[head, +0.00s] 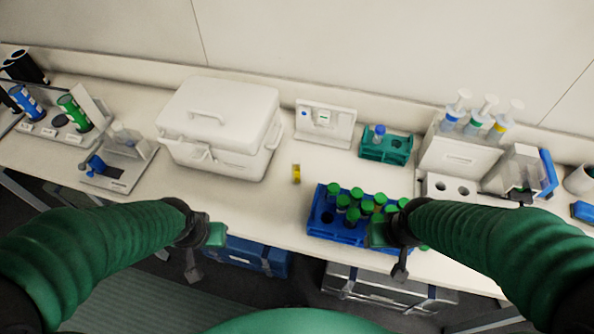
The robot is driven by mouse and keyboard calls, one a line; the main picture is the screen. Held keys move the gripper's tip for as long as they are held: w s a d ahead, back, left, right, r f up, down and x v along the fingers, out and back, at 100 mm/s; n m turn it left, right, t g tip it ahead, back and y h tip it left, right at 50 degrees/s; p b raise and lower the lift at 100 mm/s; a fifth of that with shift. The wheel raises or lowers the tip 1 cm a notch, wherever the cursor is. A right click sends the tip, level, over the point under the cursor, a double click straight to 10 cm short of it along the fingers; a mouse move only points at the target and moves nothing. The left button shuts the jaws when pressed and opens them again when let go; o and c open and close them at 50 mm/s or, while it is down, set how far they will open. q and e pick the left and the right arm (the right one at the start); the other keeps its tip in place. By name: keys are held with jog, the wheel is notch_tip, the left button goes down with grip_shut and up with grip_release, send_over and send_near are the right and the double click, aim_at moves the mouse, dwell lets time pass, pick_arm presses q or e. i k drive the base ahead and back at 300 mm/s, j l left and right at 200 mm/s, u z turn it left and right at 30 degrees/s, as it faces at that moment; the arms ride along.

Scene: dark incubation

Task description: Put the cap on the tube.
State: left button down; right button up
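A blue rack (325,229) near the front edge of the bench holds several tubes with green caps (357,199). A small teal rack (399,157) behind it holds one tube with a blue top (379,132). A small yellow item (296,174) lies on the bench left of the blue rack; it is too small to tell what it is. My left gripper (197,262) hangs in front of the bench edge, with nothing visible in it. My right gripper (399,268) is at the front right of the blue rack, its arm hiding part of the rack. Neither gripper's opening shows clearly.
A white lidded box (218,125) stands at centre left. A white panel device (325,126) is by the wall. A pipette stand (460,152) stands at the right. Blue and green bottles (74,112) stand at the far left. Bench around the yellow item is clear.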

aim_at(296, 161)
jog(key=z, duration=1.45)
jog(key=u, duration=1.45)
jog(key=i+z, duration=0.15)
jog(key=z, duration=0.15)
jog(key=i+z, duration=0.2)
jog(key=z, duration=0.15)
